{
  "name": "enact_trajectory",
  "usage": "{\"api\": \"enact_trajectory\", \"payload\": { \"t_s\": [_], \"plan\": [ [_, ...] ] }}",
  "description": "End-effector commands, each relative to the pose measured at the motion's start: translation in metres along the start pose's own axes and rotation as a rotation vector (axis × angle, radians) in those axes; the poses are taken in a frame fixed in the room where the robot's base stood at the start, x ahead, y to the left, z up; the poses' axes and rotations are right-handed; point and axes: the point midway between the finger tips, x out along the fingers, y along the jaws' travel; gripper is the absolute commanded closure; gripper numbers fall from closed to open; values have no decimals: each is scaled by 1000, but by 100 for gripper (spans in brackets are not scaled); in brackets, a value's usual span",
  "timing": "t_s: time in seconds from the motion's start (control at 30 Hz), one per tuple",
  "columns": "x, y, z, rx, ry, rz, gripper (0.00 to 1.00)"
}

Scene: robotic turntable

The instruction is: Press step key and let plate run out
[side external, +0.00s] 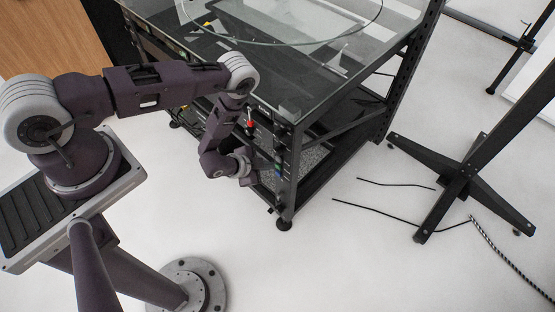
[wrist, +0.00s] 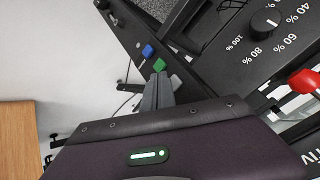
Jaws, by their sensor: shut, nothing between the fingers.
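The control panel (wrist: 190,75) carries a green key (wrist: 159,65) and a blue key (wrist: 148,51) beside it. Which one is the step key, I cannot read. My gripper (wrist: 158,80) is shut and empty, its fingertips right by the green key in the wrist view; whether they touch it I cannot tell. In the side view my gripper (side external: 250,170) is at the front of the black rack, close to the panel. The round glass plate (side external: 290,38) lies on top of the rack; whether it turns cannot be told.
A red knob (wrist: 303,81) and a black dial with percent marks (wrist: 265,22) sit on the panel to the right of my fingers. A black stand foot (side external: 440,185) and loose cables (side external: 375,208) lie on the white floor to the right.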

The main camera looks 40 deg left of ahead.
Motion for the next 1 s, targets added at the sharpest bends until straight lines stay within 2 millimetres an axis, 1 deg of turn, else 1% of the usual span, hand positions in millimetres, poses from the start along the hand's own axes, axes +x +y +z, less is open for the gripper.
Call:
{"api": "enact_trajectory", "payload": {
  "t_s": [0.77,1.0],
  "plan": [
    [0,0,0,0,0,0,100],
    [5,-4,-4,1,1,-1,100]
  ]
}}
